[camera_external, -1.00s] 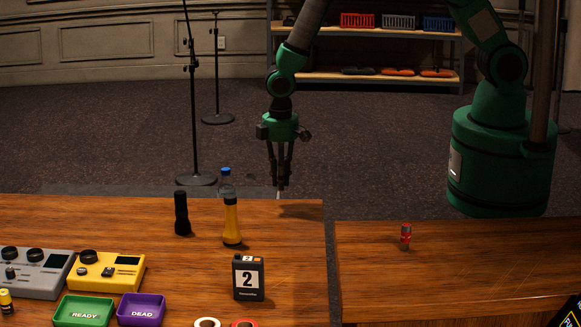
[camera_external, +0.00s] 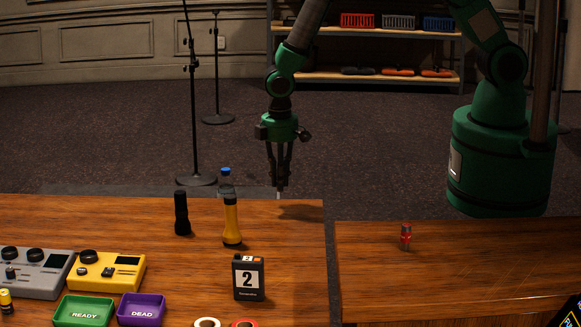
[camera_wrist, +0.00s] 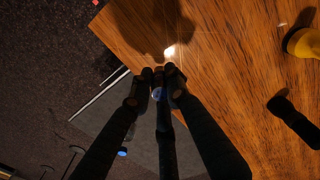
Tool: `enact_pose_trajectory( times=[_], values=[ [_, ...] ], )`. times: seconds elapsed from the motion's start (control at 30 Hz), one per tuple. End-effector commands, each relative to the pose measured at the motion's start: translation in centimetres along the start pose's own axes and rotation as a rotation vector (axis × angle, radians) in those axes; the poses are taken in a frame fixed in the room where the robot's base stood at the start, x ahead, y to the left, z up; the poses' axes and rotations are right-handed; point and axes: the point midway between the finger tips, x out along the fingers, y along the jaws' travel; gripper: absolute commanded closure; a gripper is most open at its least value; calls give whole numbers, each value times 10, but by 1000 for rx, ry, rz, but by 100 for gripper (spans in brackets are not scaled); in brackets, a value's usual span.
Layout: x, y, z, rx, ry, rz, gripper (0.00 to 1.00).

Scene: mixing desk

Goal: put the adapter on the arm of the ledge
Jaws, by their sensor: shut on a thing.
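My gripper (camera_external: 280,187) points down above the far right corner of the left desk (camera_external: 295,235). Its fingers are shut on a small slim thing with a pale tip (camera_external: 278,196), which I take to be the adapter. Most of it is hidden by the fingers. In the wrist view my gripper (camera_wrist: 158,82) is close above the desk edge, with a bright white tip (camera_wrist: 169,51) just past the fingertips and a bluish patch between them. I cannot make out the ledge or its arm for certain in either view.
Left of my gripper stand a blue-capped bottle (camera_external: 226,180), a yellow-and-black flashlight (camera_external: 231,222) and a black one (camera_external: 182,213). A black box marked 2 (camera_external: 248,277) is nearer. A gap separates the right desk (camera_external: 460,270), which bears a red cylinder (camera_external: 405,237).

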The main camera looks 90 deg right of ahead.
Motion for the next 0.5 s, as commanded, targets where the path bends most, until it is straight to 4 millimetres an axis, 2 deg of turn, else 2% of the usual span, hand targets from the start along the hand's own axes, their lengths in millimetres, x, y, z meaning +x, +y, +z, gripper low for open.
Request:
enact_pose_trajectory(
  times=[0.17,0.27,0.5],
  values=[
    [-9,-27,-8,-39,3,0,100],
    [-15,-50,-13,-73,2,0,100],
    [-36,-124,-24,-174,4,0,100]
  ],
)
